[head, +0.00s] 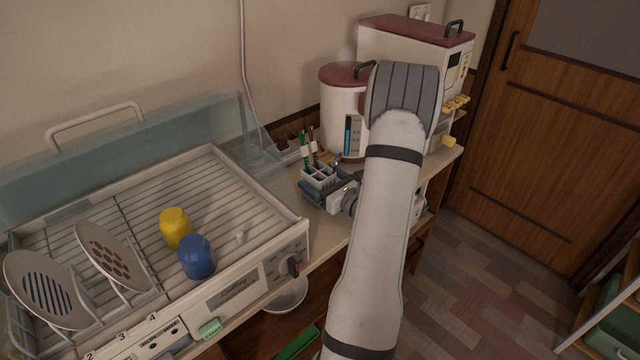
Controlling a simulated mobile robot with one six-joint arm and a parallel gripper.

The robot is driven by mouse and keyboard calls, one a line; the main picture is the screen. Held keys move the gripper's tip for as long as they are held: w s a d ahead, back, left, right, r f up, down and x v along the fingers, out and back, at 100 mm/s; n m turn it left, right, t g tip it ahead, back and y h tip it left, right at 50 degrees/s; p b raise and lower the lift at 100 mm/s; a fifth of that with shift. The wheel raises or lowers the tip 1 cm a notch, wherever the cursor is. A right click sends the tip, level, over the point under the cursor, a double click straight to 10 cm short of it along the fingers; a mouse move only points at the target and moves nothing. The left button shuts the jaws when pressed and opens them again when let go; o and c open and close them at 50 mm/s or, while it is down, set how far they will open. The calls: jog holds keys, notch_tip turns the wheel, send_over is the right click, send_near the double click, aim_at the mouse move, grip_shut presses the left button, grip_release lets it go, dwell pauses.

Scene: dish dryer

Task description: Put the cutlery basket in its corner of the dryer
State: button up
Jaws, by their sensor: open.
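The cutlery basket (322,178) is a small pale divided holder with several upright utensils, some green and some brown. It stands on the counter to the right of the dish dryer (230,294). My gripper (328,187) is at the basket, with its dark fingers open and low beside it. My arm comes in from the bottom right and hides part of the wrist. I cannot tell whether the fingers touch the basket. The dryer is a cream tray with a slatted rack and a raised clear lid behind it.
In the dryer, a yellow cup (175,228) and a blue cup (196,258) stand upside down near the middle. Two plates (46,290) lean at the left. The right and back slats look clear. A white pot (342,118) with a red lid stands behind the basket.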

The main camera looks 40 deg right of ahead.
jog(key=shift+w, duration=0.55)
jog(key=c, duration=1.2)
jog(key=shift+o, duration=0.2)
notch_tip(320, 180, up, 10)
jog(key=b, duration=0.9)
jog(key=shift+b, duration=0.3)
